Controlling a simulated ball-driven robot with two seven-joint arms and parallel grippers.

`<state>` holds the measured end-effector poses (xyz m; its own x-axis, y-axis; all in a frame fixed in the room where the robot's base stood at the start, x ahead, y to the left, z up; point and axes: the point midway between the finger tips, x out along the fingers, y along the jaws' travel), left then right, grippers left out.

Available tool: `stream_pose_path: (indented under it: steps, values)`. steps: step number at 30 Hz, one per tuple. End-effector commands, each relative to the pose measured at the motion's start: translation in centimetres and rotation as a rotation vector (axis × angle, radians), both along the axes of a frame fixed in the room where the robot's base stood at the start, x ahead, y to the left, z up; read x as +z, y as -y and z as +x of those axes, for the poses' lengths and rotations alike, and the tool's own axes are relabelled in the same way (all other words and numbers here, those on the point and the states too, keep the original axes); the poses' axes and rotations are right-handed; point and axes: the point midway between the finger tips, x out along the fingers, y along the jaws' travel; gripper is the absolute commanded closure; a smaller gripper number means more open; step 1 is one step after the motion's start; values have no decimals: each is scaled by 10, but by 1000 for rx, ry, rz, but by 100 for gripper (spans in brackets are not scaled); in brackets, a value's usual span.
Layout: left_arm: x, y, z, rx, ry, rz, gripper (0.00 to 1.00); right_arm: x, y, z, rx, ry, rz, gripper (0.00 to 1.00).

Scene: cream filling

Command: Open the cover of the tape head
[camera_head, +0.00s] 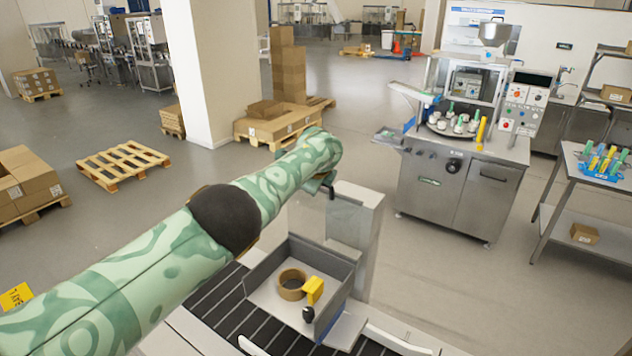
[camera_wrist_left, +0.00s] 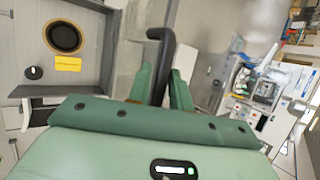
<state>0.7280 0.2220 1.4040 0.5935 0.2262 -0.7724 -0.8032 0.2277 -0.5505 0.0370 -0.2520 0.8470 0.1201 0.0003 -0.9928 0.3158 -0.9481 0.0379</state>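A grey open-topped housing (camera_head: 262,272) stands over the dark slatted conveyor, with a brown tape roll (camera_head: 291,284) and a yellow part (camera_head: 313,291) inside. The roll (camera_wrist_left: 63,37) and yellow part (camera_wrist_left: 68,64) also show in the left wrist view. A black bent handle (camera_wrist_left: 161,45) rises beside the housing; its lower mounting is hidden. My left gripper (camera_wrist_left: 161,88) has its green fingers on either side of the handle, with a small gap on the right. My right gripper is not in view.
A grey upright block (camera_head: 362,240) stands right behind the housing. A dark slatted conveyor (camera_head: 218,312) runs in front. A steel filling machine (camera_head: 455,190) and a table (camera_head: 590,220) stand farther right. Open floor lies between.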

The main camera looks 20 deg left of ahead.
Motion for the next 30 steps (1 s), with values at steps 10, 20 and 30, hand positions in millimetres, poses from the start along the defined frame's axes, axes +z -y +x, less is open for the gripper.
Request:
stream_pose_path:
  steps: [10,20,30]
  values:
    - [1,1,0,-1,0,-2,79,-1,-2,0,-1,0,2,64]
    - [17,6,-13,-4,2,-3,79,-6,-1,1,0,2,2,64]
    - [73,24,-56,-5,5,-4,79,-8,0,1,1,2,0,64]
